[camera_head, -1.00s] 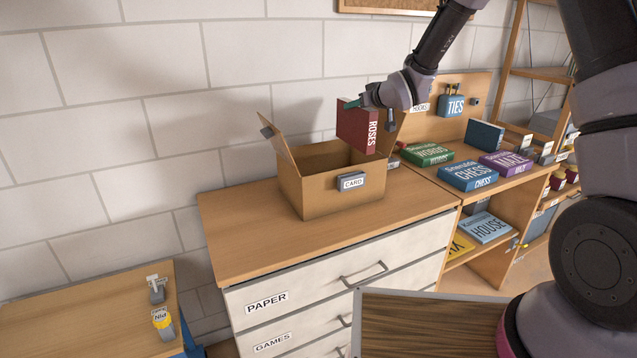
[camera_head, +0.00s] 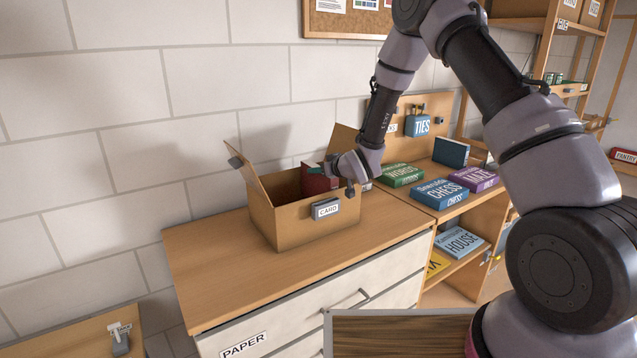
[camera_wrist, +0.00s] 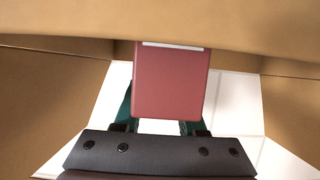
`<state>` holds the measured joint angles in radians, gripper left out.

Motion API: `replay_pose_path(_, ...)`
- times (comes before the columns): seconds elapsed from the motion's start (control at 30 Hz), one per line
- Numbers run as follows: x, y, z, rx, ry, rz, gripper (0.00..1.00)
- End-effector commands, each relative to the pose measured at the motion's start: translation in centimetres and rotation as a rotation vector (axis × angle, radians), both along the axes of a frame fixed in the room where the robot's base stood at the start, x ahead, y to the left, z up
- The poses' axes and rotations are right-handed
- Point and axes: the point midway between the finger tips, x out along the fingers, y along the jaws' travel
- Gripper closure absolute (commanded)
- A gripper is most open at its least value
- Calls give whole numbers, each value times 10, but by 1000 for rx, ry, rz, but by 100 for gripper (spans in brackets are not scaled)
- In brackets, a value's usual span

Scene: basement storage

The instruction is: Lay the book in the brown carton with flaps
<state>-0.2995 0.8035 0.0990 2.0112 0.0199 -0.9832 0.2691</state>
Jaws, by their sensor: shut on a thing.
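The brown carton (camera_head: 290,228) with raised flaps and a CARD label stands on top of the drawer cabinet. My gripper (camera_head: 318,172) is at the carton's right side, over its opening. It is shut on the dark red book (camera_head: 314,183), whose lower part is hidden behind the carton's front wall. In the wrist view the book (camera_wrist: 172,85) sits upright between the green fingers, with carton walls (camera_wrist: 40,90) around it. I cannot tell whether the book touches the carton floor.
The drawer cabinet top (camera_head: 210,262) is clear around the carton. To the right, a shelf unit holds a green box (camera_head: 398,175), a blue CHESS box (camera_head: 438,193) and a purple MAZE box (camera_head: 476,179). A low table (camera_head: 85,340) is at lower left.

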Motion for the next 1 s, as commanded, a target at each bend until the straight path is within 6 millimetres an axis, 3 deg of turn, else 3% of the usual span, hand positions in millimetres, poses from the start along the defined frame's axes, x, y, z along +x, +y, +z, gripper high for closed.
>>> replay_pose_path(0.33, 0, 0, -38, 1, 1, 0, 100)
replay_pose_path(0.73, 0, 0, -44, 1, -2, 0, 100)
replay_pose_path(0.77, 0, 0, -44, 0, 0, 0, 53)
replay_pose_path(0.8, 0, 0, -44, 0, 0, 0, 37)
replay_pose_path(0.83, 0, 0, -44, 0, 0, 0, 30)
replay_pose_path(1.0, 0, 0, -44, 0, 0, 0, 30)
